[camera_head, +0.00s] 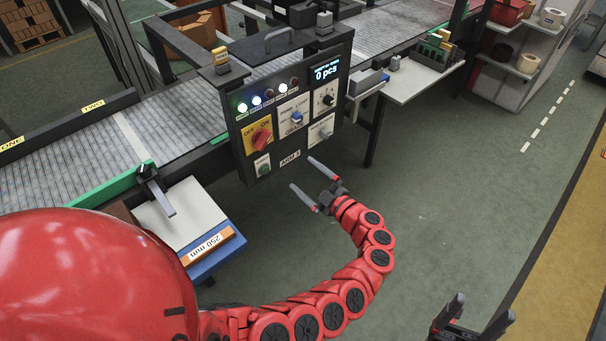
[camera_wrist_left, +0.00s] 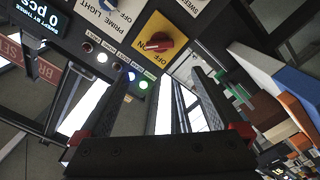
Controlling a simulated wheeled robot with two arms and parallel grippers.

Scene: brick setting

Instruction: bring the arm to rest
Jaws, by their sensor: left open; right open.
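My left gripper (camera_head: 301,172) is open and empty in the head view. It is in the air in front of the control panel (camera_head: 272,112), below and right of its lower edge, with its fingers pointing up-left. My red left arm curves in from the bottom left. In the left wrist view the two open fingers (camera_wrist_left: 160,76) reach toward the panel, with nothing between them that they hold. The red rotary switch (camera_head: 261,138) on its yellow plate also shows in the left wrist view (camera_wrist_left: 158,42). My right gripper (camera_head: 485,306) is open and empty at the bottom right.
A conveyor (camera_head: 70,145) runs behind the panel. A small table with a white top (camera_head: 182,215) and an orange block labelled 250 mm (camera_head: 208,244) stands left of my left gripper. A white side table (camera_head: 425,85) stands behind right. Green floor (camera_head: 450,190) is open on the right.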

